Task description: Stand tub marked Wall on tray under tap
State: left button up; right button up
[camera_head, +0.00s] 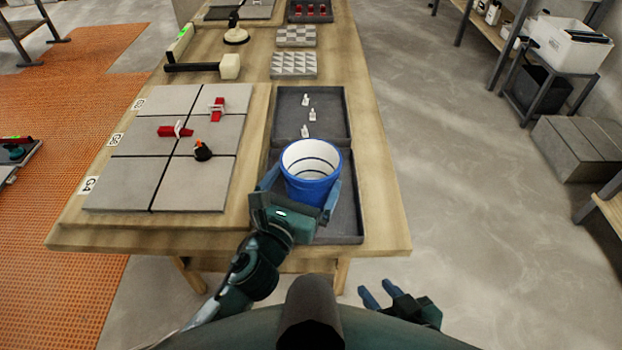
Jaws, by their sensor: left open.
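A blue tub (313,190) with a white inside stands upright over the near compartment of a dark grey tray (347,225) on the wooden table. No Wall marking shows on the side I see. My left gripper (302,188) is open, with one blue finger on each side of the tub. Whether the fingers touch it, and whether its base rests on the tray, I cannot tell. My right gripper (382,295) is open and empty, in front of the table's near edge. I see no tap.
The tray's far compartment holds several small white clips (305,131). Grey tiles (130,183) with red clips lie left of the tray. A mallet (229,66), a suction cup (236,35) and patterned tiles (293,66) lie farther back.

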aim_at(320, 152)
pick_arm(q)
jog(key=x, duration=0.4)
jog(key=shift+w+f, duration=0.1)
jog(key=shift+w, duration=0.15)
jog(key=shift+c, duration=0.2)
jog(key=c, duration=0.8)
